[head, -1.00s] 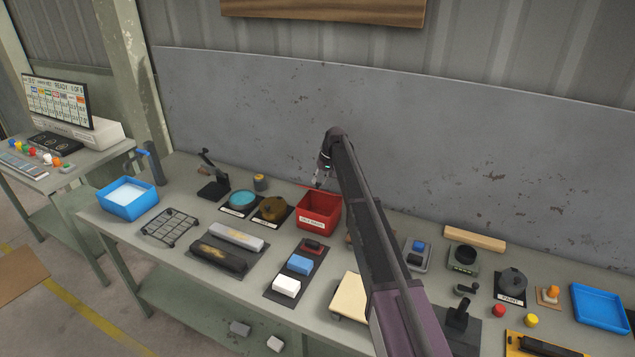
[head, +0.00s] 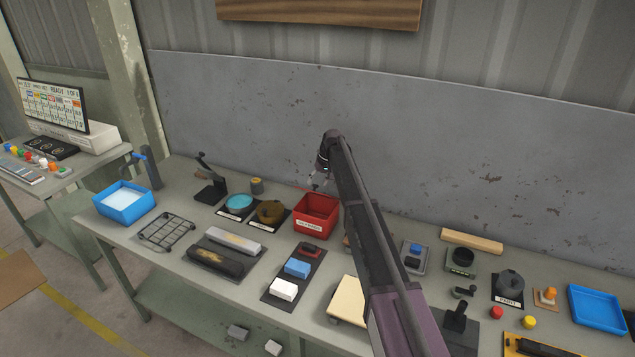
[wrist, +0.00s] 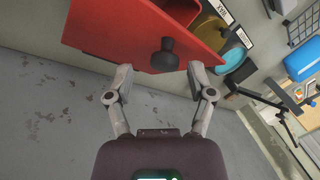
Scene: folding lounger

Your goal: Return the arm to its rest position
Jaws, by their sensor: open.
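My gripper (head: 317,182) is at the end of my raised arm, just above the back of the red bin (head: 316,224) in the head view. In the wrist view my gripper (wrist: 160,75) has its two fingers spread apart. A black knob (wrist: 168,55) on a red surface (wrist: 115,35) shows between and beyond the fingertips. I cannot tell whether the fingers touch it. Nothing is seen held.
The green workbench (head: 190,275) is crowded: a blue tub (head: 124,210), a wire rack (head: 168,230), a blue tray (head: 597,310) and a wooden block (head: 472,241). A grey wall panel (head: 240,110) stands behind. The space above the bench is clear.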

